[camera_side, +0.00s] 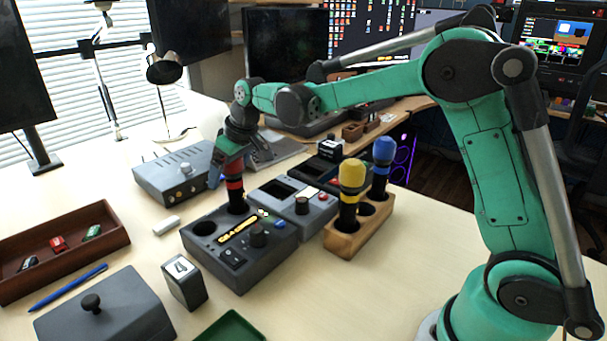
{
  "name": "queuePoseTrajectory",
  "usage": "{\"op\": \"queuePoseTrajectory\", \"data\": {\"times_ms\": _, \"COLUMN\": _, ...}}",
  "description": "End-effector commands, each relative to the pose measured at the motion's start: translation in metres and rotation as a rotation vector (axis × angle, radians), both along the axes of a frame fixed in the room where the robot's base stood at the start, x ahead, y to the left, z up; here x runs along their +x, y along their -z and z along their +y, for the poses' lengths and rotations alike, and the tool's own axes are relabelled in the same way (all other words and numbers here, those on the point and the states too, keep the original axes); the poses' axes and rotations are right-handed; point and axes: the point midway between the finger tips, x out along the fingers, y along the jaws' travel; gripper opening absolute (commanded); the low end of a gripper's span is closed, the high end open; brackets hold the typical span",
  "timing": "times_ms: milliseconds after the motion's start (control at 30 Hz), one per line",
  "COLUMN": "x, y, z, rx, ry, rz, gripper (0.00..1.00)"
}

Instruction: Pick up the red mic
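The red mic (235,185) stands upright, with its dark lower end at the rear right hole of a dark grey box (262,262). My gripper (229,167) points down over the mic's top, with its fingers at the red head. The fingers hide much of the head. I cannot tell whether they are closed on it or only around it. A yellow mic (351,178) and a blue mic (383,155) stand in a wooden holder (345,240) to the right, with an empty hole between them.
Grey devices (180,178) stand behind and beside the box. A brown tray (75,262) with small cars, a blue pen (68,288), a white eraser (166,226), a block marked 4 (184,283) and a lidded grey box (108,312) lie left and front. The right front table is clear.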

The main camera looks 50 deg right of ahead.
Motion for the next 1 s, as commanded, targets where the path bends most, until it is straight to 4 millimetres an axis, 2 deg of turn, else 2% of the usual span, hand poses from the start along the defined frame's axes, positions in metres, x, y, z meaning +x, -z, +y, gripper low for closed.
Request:
{"op": "queuePoseTrajectory", "data": {"times_ms": 33, "x": 0.000, "y": 0.000, "z": 0.000, "rx": 0.000, "ry": 0.000, "rz": 0.000, "gripper": 0.74}}
{"op": "queuePoseTrajectory", "data": {"times_ms": 200, "x": 0.000, "y": 0.000, "z": 0.000, "rx": 0.000, "ry": 0.000, "rz": 0.000, "gripper": 0.26}}
{"op": "queuePoseTrajectory", "data": {"times_ms": 300, "x": 0.000, "y": 0.000, "z": 0.000, "rx": 0.000, "ry": 0.000, "rz": 0.000, "gripper": 0.00}}
{"op": "queuePoseTrajectory", "data": {"times_ms": 667, "x": 0.000, "y": -0.004, "z": 0.000, "rx": 0.000, "ry": 0.000, "rz": 0.000, "gripper": 0.00}}
{"op": "queuePoseTrajectory", "data": {"times_ms": 833, "x": 0.000, "y": -0.019, "z": 0.000, "rx": 0.000, "ry": 0.000, "rz": 0.000, "gripper": 0.00}}
{"op": "queuePoseTrajectory", "data": {"times_ms": 1000, "x": 0.000, "y": -0.042, "z": 0.000, "rx": 0.000, "ry": 0.000, "rz": 0.000, "gripper": 0.00}}
